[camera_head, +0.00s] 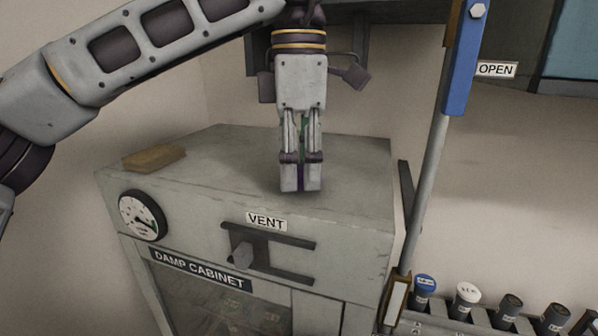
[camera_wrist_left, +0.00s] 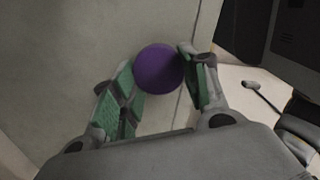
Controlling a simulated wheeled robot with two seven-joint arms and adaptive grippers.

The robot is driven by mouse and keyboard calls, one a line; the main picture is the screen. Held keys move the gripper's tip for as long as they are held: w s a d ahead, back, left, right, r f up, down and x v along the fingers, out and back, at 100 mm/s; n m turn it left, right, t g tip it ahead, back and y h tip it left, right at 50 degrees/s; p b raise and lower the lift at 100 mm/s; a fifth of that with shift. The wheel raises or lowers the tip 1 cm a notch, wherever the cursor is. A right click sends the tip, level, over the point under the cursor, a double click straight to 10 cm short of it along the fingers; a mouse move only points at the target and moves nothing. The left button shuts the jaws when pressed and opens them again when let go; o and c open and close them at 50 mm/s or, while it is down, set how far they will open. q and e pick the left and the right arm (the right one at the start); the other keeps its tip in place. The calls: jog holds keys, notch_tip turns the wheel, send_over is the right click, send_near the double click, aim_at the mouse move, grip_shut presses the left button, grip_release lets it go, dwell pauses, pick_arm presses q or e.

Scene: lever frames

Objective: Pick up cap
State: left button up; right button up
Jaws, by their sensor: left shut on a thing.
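The cap (camera_wrist_left: 158,69) is round and purple in the left wrist view, between the two fingers of my left gripper (camera_wrist_left: 160,80). The green pads of the fingers close on it from both sides. In the head view my left gripper (camera_head: 301,183) points down over the top of the grey damp cabinet (camera_head: 350,165). Only a thin sliver of purple shows between its fingers there; the rest of the cap is hidden. I cannot tell whether the cap touches the cabinet top. My right gripper is not in view.
A tan block (camera_head: 154,158) lies on the cabinet's back left. The cabinet front has a dial (camera_head: 142,215) and a vent slider (camera_head: 242,256). A blue-handled lever (camera_head: 462,60) rises at the right. Several capped vials, one blue-topped (camera_head: 425,284), stand in a rack at the lower right.

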aim_at(300, 171)
pick_arm(q)
notch_tip(300, 171, up, 6)
jog(key=shift+r+p, duration=0.2)
jog(key=shift+p, duration=0.3)
jog(key=shift+r, duration=1)
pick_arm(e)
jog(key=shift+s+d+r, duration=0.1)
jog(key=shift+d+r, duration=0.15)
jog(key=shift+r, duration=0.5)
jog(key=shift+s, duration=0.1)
